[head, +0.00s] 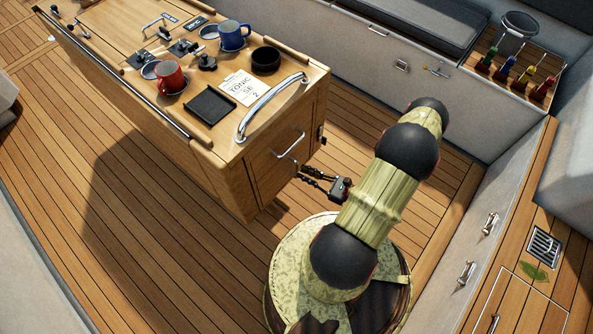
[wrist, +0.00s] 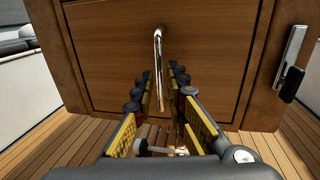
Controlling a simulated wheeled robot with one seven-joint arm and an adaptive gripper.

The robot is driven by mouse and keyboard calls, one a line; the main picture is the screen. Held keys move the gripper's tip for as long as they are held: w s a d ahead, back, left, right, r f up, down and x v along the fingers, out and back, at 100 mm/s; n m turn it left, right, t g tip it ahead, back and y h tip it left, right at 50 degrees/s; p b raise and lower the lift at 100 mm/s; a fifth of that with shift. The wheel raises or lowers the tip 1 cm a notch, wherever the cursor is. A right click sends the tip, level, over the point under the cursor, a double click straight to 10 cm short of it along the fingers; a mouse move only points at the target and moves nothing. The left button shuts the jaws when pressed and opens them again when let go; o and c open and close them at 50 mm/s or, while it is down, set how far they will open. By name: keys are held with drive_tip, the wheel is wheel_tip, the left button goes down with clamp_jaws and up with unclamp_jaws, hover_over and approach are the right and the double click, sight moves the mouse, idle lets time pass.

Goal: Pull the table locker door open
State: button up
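The locker door (head: 268,168) is a wooden panel in the near end of the table, and it looks shut flush in its frame. It fills the upper part of the wrist view (wrist: 205,55). Its handle (head: 290,146) is a chrome bar, which runs upright in the wrist view (wrist: 158,50). My gripper (head: 304,173) is in front of the door, just below and right of the handle in the head view. In the wrist view my gripper (wrist: 161,76) is open, with the handle's lower part between its two fingers. I cannot tell whether either finger touches the bar.
The table top (head: 150,75) carries a red mug (head: 171,78), a blue mug (head: 232,36), a black tray (head: 210,104) and a chrome grab rail (head: 268,108). A metal latch (wrist: 291,58) sits right of the door. Open deck (head: 130,230) lies left of the table.

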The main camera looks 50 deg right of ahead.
sight(297, 170)
drive_tip(key=shift+b+x, duration=0.3)
drive_tip(key=shift+x, duration=1.6)
clamp_jaws()
drive_tip(key=shift+s, duration=0.1)
